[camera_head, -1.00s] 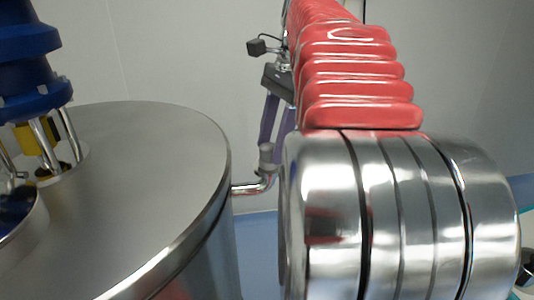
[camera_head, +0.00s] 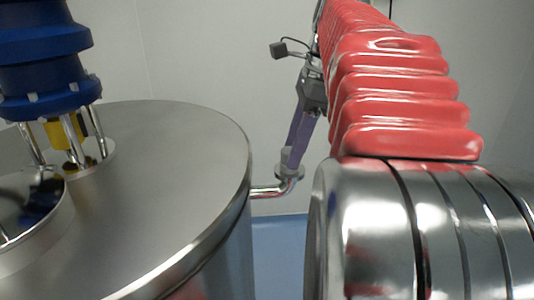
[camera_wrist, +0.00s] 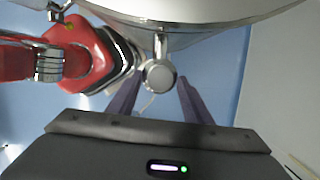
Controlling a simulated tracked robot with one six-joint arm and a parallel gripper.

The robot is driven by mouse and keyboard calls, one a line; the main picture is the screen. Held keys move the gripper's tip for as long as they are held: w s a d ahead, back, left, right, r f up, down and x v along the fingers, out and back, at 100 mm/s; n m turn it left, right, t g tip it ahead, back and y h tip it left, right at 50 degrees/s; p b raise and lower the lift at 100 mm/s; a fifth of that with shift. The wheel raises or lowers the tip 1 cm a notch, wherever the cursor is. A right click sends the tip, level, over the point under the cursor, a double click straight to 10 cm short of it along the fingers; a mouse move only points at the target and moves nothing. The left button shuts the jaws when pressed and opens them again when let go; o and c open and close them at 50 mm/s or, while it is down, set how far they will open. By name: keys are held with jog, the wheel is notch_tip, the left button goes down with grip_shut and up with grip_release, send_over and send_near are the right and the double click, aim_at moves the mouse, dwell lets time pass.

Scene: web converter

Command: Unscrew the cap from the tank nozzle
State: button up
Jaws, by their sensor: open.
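The tank (camera_head: 185,150) is a large steel drum at the left of the head view, and its edge (camera_wrist: 215,28) shows at the top of the wrist view. A bent metal nozzle (camera_head: 270,191) sticks out of its side and turns upward, with a grey round cap (camera_head: 287,173) on its end. In the wrist view the cap (camera_wrist: 158,76) faces the camera. My gripper (camera_head: 294,158) points down at the cap. Its purple fingers are open and apart, one on each side of the cap in the wrist view. Whether either finger touches it, I cannot tell.
A blue motor unit (camera_head: 45,60) stands on the tank lid at the left. White walls (camera_head: 200,50) stand behind, and blue floor (camera_head: 277,250) lies below the nozzle.

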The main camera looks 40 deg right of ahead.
jog(key=m, duration=0.4)
jog(key=shift+s+a+t+h, duration=0.1)
jog(key=shift+t+h, duration=0.2)
jog(key=shift+h, duration=0.1)
jog(key=shift+a+m+h, duration=0.15)
jog(key=shift+m+h, duration=0.35)
jog(key=shift+m, duration=1.6)
jog(key=shift+c, duration=0.2)
grip_shut()
jog(key=shift+n+y, duration=0.5)
jog(key=shift+n, duration=1.6)
